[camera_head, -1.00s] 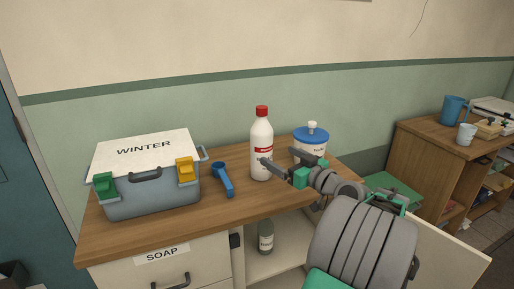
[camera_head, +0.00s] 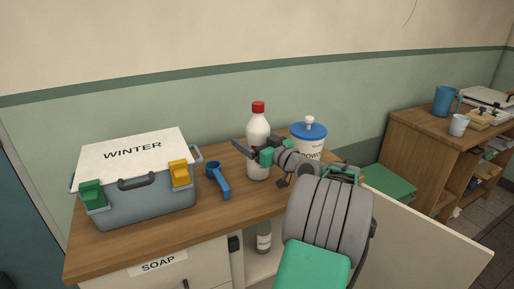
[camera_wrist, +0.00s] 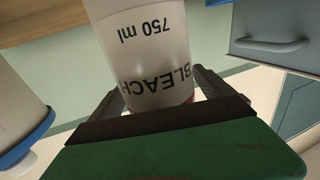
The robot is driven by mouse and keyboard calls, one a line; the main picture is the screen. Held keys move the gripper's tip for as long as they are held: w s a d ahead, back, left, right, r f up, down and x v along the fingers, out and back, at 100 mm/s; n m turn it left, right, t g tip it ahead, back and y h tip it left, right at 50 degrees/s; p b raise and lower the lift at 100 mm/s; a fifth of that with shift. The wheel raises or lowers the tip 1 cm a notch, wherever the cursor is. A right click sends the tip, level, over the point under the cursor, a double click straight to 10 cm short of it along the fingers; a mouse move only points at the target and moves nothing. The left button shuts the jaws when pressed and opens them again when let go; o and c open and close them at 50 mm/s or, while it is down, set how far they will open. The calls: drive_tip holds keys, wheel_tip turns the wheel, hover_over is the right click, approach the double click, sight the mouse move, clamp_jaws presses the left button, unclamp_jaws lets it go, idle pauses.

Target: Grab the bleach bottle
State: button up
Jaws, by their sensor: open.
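The bleach bottle (camera_head: 258,128), white with a red cap, stands upright on the wooden counter between the toolbox and the blue-lidded tub. My gripper (camera_head: 253,143) is at the bottle's body, in front of it, and partly hides its label. In the wrist view the bottle (camera_wrist: 148,60) appears upside down with "BLEACH" and "750 ml" on it. The open fingers of my gripper (camera_wrist: 160,88) lie on either side of the bottle. I cannot tell whether either finger touches it.
A white tub with a blue lid (camera_head: 309,132) stands close to the right of the bottle, behind my arm. A blue scoop (camera_head: 219,180) and a grey toolbox marked "WINTER" (camera_head: 140,208) are to the left. Below, a small bottle (camera_head: 264,238) sits in the open cabinet.

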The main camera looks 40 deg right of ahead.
clamp_jaws()
drive_tip(key=shift+r, duration=0.1)
idle(0.8)
